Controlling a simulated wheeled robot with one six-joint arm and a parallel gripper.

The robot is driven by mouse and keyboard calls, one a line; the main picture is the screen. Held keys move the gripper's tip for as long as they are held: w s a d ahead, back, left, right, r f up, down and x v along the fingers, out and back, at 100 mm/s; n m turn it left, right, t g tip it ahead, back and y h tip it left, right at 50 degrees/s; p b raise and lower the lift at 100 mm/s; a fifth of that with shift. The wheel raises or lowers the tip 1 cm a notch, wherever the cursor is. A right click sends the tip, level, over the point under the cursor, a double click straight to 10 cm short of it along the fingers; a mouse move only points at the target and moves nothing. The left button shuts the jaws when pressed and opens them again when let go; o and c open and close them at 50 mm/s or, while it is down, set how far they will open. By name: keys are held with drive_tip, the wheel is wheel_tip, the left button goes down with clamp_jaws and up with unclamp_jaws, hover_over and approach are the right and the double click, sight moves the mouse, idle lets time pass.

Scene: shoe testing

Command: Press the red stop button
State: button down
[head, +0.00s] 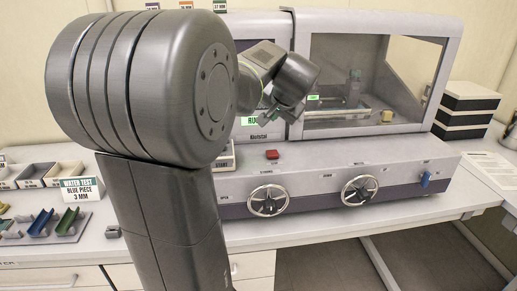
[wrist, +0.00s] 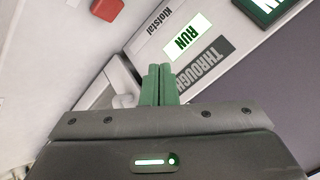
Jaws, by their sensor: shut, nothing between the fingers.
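The red stop button (head: 272,154) sits on the sloped top of the grey machine's front panel, left of its middle. In the wrist view the red button (wrist: 106,9) shows at the top edge, partly cut off, up and left of the fingers. My gripper (wrist: 158,70) has its two green fingers together with nothing between them. In the head view my gripper (head: 266,117) is above and slightly left of the button, in front of the lit RUN sign, and apart from the button. My arm hides part of the machine's left side.
The lit RUN sign (wrist: 188,36) is close to the fingertips in the wrist view. A clear-windowed chamber (head: 385,60) rises behind. Trays (head: 35,175) lie at left.

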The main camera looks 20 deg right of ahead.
sight(273, 154)
drive_tip(key=shift+s, duration=0.1)
drive_tip(key=shift+f, duration=0.1)
wheel_tip(273, 154, down, 9)
drive_tip(key=b, duration=0.6)
drive_tip(key=shift+b, duration=0.4)
idle(1.6)
drive_tip(key=shift+f+b, duration=0.25)
drive_tip(key=shift+b, duration=0.1)
drive_tip(key=shift+f+b, duration=0.4)
drive_tip(key=shift+f, duration=0.15)
idle(0.6)
drive_tip(key=shift+r, duration=0.1)
drive_tip(key=shift+r+p, duration=0.75)
drive_tip(key=shift+r, duration=0.1)
